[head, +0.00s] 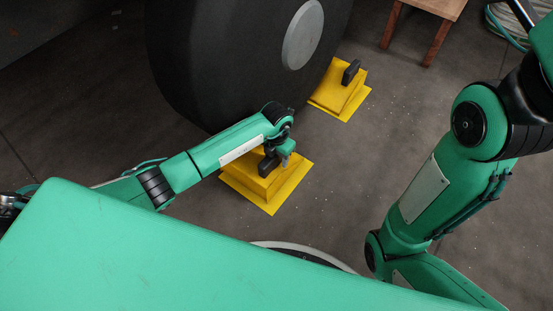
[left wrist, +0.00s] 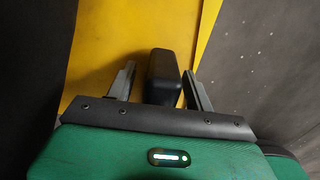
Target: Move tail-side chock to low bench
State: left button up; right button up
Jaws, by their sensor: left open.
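Two yellow chocks with black handles stand on the floor by the big black wheel. The near chock (head: 265,187) is in front of the wheel and the far chock (head: 338,92) is beyond it; I cannot tell which is tail-side. My left gripper (head: 276,158) is at the near chock's handle. In the left wrist view the black handle (left wrist: 164,72) stands between the two open fingers (left wrist: 160,88), with a gap on each side. The wooden low bench (head: 432,8) shows partly at the top right. My right gripper is out of view; only its arm shows.
The black wheel (head: 225,60) with a grey hub rises right behind the near chock. A coiled hose (head: 507,22) lies at the top right corner. The grey floor between the chocks and the bench is clear.

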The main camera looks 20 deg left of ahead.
pick_arm(q)
jog(key=shift+f, duration=0.1)
grip_shut()
jog(key=s+d+p, duration=0.2)
jog(key=d, duration=0.6)
jog(key=s+d+r+p, duration=0.1)
jog(key=s+d+p, duration=0.1)
jog(key=d, duration=0.6)
jog(key=shift+s+r, duration=0.15)
jog(key=shift+s, duration=0.7)
dwell(1.3)
dwell(0.3)
